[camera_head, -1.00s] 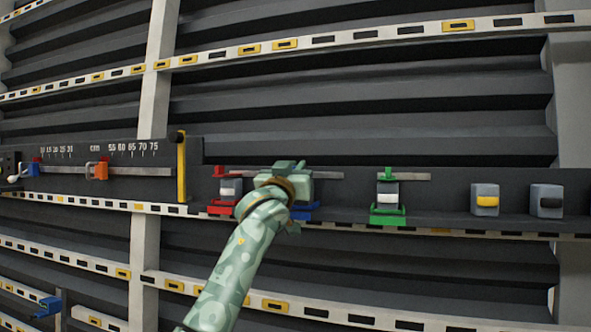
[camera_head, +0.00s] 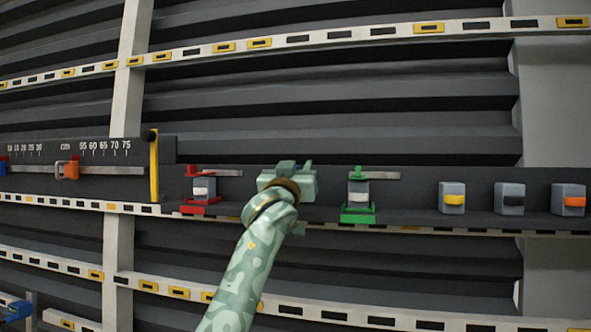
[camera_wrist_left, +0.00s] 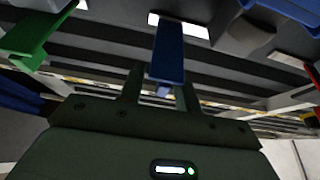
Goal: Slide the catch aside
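Three coloured catches sit along the dark rail. The red catch (camera_head: 201,207) and the green catch (camera_head: 357,217) show in the head view on either side of my left gripper (camera_head: 288,170). The blue catch is hidden behind the gripper there. In the left wrist view the blue catch (camera_wrist_left: 168,55) points down toward my left gripper (camera_wrist_left: 160,85), its lower end between the two fingers. The fingers stand apart, with a gap on the right side; I cannot tell whether the left one touches it. The green catch (camera_wrist_left: 30,40) is at upper left. My right gripper is not in view.
Grey blocks with a yellow tab (camera_head: 453,200), a black tab (camera_head: 510,201) and an orange tab (camera_head: 570,202) stand on the rail at right. A scale panel (camera_head: 95,150) with an orange slider (camera_head: 70,169) is at left. A yellow upright bar (camera_head: 155,165) ends it.

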